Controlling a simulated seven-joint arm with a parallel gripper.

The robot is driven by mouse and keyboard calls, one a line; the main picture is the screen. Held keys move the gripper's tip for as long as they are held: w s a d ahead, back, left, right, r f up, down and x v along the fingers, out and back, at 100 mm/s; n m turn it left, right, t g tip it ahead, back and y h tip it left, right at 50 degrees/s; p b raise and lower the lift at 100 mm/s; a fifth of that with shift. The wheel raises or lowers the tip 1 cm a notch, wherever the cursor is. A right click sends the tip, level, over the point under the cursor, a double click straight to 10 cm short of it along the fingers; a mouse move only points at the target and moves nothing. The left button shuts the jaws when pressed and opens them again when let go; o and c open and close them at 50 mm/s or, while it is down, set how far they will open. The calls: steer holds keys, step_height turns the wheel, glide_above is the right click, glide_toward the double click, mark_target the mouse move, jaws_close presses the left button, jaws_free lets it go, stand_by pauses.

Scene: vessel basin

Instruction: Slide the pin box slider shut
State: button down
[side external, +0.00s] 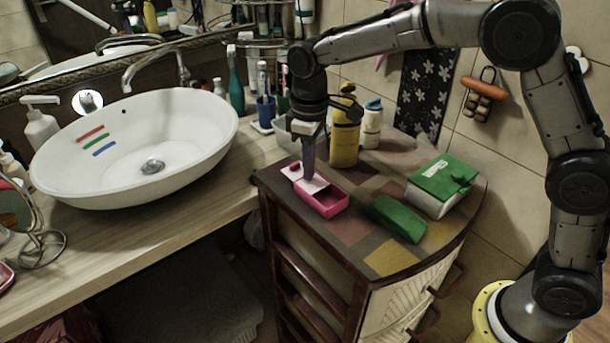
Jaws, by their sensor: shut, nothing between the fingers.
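The pin box (332,207) is a small pink open box on top of the wooden cabinet, near its left front edge. Its slider (292,173) is a pale pink lid that sticks out past the box's far left end and covers part of it. The near right part of the box is open, and its inside shows. My gripper (308,175) points straight down over the box, shut, with its tips at the slider's surface. I cannot tell whether the tips touch the slider. The fingers hide part of the lid.
A green block (398,218) and a green and white box (440,186) lie right of the pin box. A yellow bottle (345,130) and a white bottle (372,125) stand behind. The white basin (75,150) is at left. The cabinet top (390,258) is bare near its front.

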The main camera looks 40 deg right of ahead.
steer(key=shift+f, duration=0.35)
steer(key=shift+s, duration=0.8)
stand_by(0.5)
steer(key=shift+s, duration=1.6)
stand_by(0.6)
steer(key=shift+r, duration=0.1)
step_height(320, 180, up, 7)
stand_by(1.0)
